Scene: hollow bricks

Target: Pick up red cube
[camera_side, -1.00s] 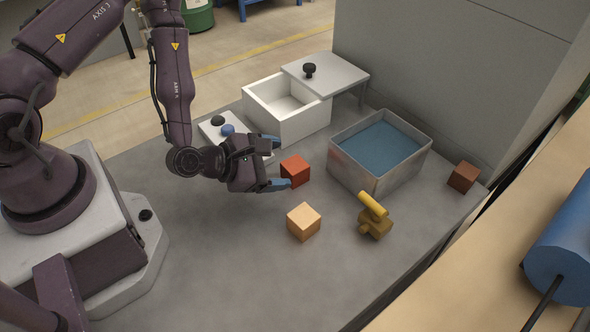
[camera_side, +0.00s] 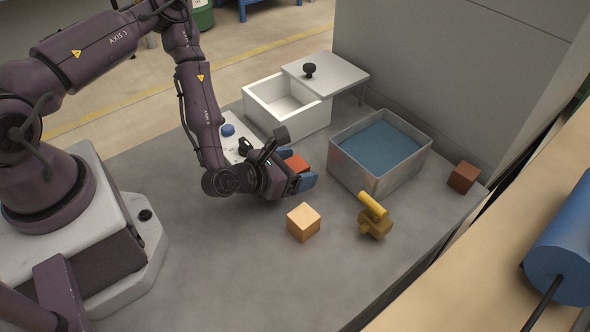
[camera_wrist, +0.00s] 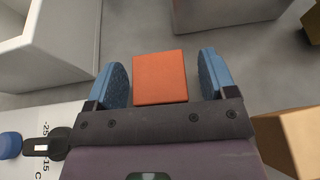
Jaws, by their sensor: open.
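The red cube (camera_wrist: 160,78) lies on the grey table between the two blue fingers of my gripper (camera_wrist: 162,82) in the wrist view. A gap shows on each side of it, wider on the right. In the side view the cube (camera_side: 297,162) is partly hidden by my gripper (camera_side: 297,170), whose fingers stand open at its near and far sides. I cannot tell whether the fingertips touch the table.
A light wooden cube (camera_side: 304,222) lies just in front. A yellow object (camera_side: 374,216) and a metal bin (camera_side: 350,170) with a blue inside are to the right. An open white box (camera_side: 300,126) stands behind. A brown cube (camera_side: 463,177) is far right.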

